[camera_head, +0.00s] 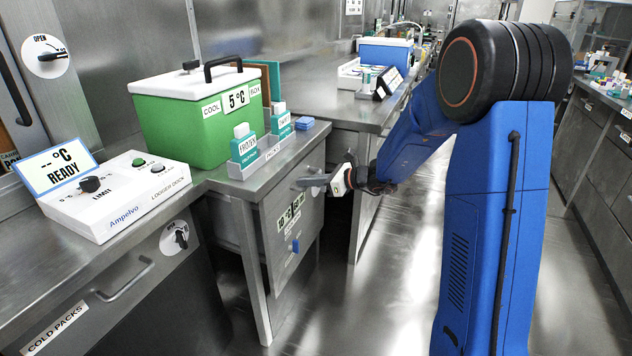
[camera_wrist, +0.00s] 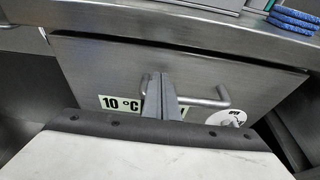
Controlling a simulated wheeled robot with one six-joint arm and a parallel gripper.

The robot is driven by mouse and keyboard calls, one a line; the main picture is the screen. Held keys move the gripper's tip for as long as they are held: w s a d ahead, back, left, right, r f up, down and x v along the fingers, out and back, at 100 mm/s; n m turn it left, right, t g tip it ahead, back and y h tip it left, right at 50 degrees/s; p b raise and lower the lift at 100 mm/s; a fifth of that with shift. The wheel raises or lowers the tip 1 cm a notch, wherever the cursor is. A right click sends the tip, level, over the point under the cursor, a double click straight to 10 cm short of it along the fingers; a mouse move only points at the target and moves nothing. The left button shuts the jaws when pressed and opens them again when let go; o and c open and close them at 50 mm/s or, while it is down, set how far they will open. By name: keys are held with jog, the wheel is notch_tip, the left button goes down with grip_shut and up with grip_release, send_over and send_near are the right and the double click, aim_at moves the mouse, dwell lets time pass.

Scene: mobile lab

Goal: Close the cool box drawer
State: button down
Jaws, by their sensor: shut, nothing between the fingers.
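The drawer front (camera_head: 305,218) is a grey metal panel under the counter edge below the green cool box (camera_head: 186,128). It carries pale label tags and a blue knob (camera_head: 295,246). In the wrist view the drawer front (camera_wrist: 100,70) fills the middle, with a bar handle (camera_wrist: 222,97) and a 10 °C label (camera_wrist: 122,103). My gripper (camera_head: 318,183) is at the upper part of this front. In the wrist view my gripper (camera_wrist: 166,92) has its fingers together, overlapping the handle and holding nothing. I cannot tell whether they touch it, or how far the drawer stands out.
A rack of teal and white cartons (camera_head: 262,146) stands on the counter near the cool box. A white control box (camera_head: 115,195) sits at the left, above a COLD PACKS drawer (camera_head: 75,325). Another bench (camera_head: 372,115) lies behind. The floor to the right of the drawer is clear.

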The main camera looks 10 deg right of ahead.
aim_at(294, 177)
jog(key=shift+w+a+f, duration=0.1)
jog(key=shift+w+a, duration=0.15)
jog(key=shift+a, duration=0.05)
jog(key=w+a, duration=0.2)
jog(key=a, duration=0.1)
jog(key=shift+a, duration=0.1)
jog(key=shift+w+a, duration=0.25)
jog(key=shift+w, duration=0.05)
jog(key=shift+r, duration=0.2)
